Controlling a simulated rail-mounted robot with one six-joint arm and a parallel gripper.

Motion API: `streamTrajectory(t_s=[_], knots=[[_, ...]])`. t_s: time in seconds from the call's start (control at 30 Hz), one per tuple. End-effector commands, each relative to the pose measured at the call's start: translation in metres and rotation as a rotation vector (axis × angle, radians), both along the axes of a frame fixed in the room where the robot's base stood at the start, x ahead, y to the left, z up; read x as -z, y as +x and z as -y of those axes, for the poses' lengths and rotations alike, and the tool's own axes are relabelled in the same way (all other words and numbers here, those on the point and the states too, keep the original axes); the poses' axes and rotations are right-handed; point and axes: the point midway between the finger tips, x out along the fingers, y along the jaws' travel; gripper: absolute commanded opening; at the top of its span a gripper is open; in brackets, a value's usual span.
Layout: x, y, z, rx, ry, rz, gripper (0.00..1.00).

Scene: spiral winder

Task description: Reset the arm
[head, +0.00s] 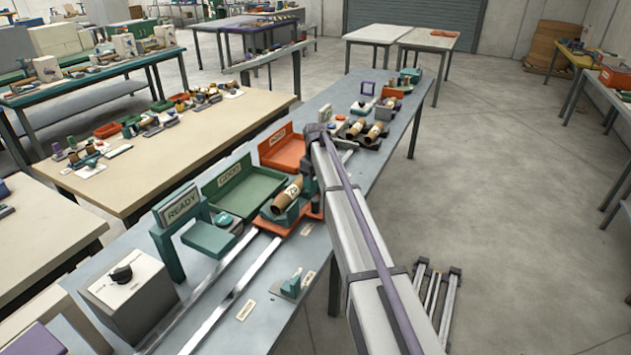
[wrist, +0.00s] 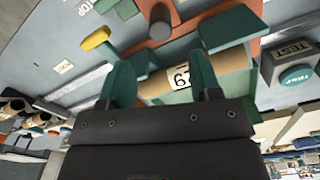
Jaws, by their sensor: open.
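My gripper (wrist: 161,66) shows in the wrist view with its two green fingers spread apart, so it is open. A brown cardboard tube (wrist: 222,66) with a white number label lies across the view between and beyond the fingertips. I cannot tell whether the fingers touch it. In the head view the tube (head: 287,196) rests on a green cradle over an orange base, beside my arm. My arm reaches from the lower right over the grey bench, and it hides the gripper in the head view.
A green GOOD tray (head: 262,188) and an orange tray (head: 283,160) stand behind the tube. A READY sign (head: 182,205) and a grey box with a black knob (head: 128,285) stand left. Metal rails (head: 235,285) run along the bench. Open floor lies right.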

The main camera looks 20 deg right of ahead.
Motion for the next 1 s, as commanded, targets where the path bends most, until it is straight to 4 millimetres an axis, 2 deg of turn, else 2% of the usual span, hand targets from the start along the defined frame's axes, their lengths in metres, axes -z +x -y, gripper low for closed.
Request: streamTrajectory(t_s=[0.27,0.37,0.4,0.47,0.57,0.6,0.67,0.7,0.8,0.9,1.0], knots=[[-0.001,0.0,0.0,0.001,0.0,0.0,0.58],[-0.001,-0.001,0.0,0.063,0.0,0.0,0.58],[-0.001,-0.016,-0.002,0.133,0.0,0.0,0.58],[-0.001,-0.06,-0.008,0.228,0.0,-0.001,0.58],[-0.001,-0.152,-0.028,0.369,0.0,-0.001,0.58],[-0.001,-0.192,-0.038,0.418,0.0,-0.001,0.58],[-0.001,-0.25,-0.052,0.48,-0.001,0.0,0.58],[-0.001,-0.285,-0.059,0.51,-0.001,0.0,0.58],[-0.001,-0.356,-0.075,0.544,-0.001,0.0,0.58],[-0.001,-0.396,-0.084,0.531,-0.001,0.0,0.58],[-0.001,-0.408,-0.09,0.516,-0.001,0.0,0.58]])
